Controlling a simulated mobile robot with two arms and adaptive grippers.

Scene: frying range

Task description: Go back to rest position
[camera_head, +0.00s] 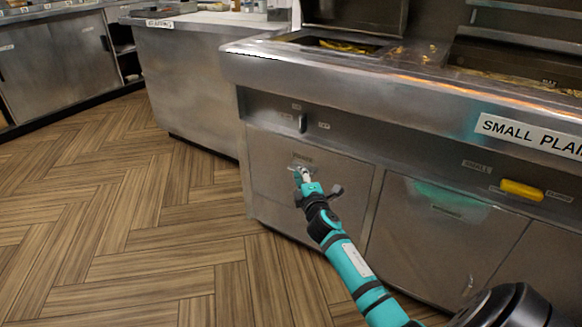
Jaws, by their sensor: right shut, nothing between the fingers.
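My right gripper (302,174) is at the end of the teal and black arm that comes in from the lower right. It is shut and empty, in front of the left cabinet door (274,208) of the steel frying range (345,143). I cannot tell whether its tip touches the door. My left gripper and left arm are out of view.
The range has a fryer well (345,44) in its top and a yellow handle (522,190) on its front panel. A steel counter (190,85) stands to the left of the range. The wooden floor (110,225) at left is clear.

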